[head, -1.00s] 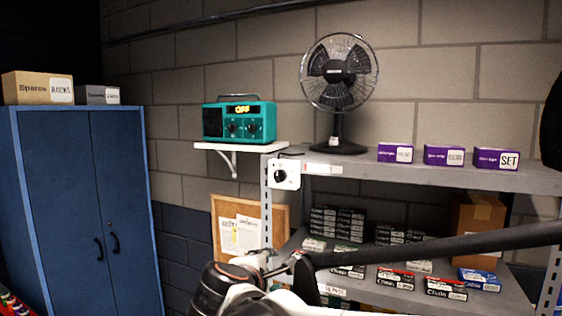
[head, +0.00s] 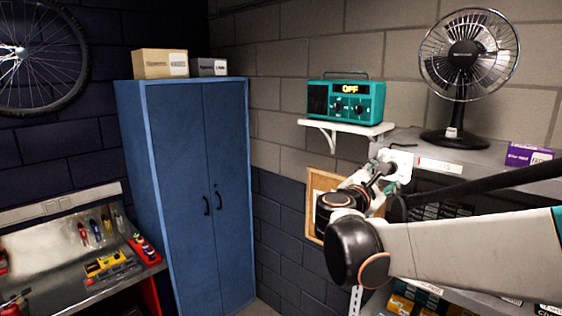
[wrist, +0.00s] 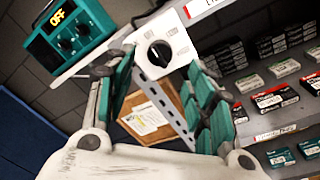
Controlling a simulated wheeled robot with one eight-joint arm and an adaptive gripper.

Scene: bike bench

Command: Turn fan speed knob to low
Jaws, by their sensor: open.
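The fan speed knob (wrist: 159,53) is a black round dial with a white pointer bar on a white box fixed to the shelf's front corner. Small markings around it look like OFF and LOW, too small to read surely. In the head view the white knob box (head: 401,158) shows behind my gripper (head: 386,168), which hides the dial. The black fan (head: 467,62) stands on the shelf above. In the wrist view my gripper (wrist: 155,72) is open, its teal-padded fingers apart on either side of the box's lower part, with nothing held. Contact cannot be told.
A teal radio (head: 345,101) with an OFF display sits on a small white wall shelf (head: 335,128) left of the knob. The grey metal shelf (head: 436,152) holds several boxes. A corkboard (wrist: 150,128) hangs below. A blue cabinet (head: 190,190) stands left.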

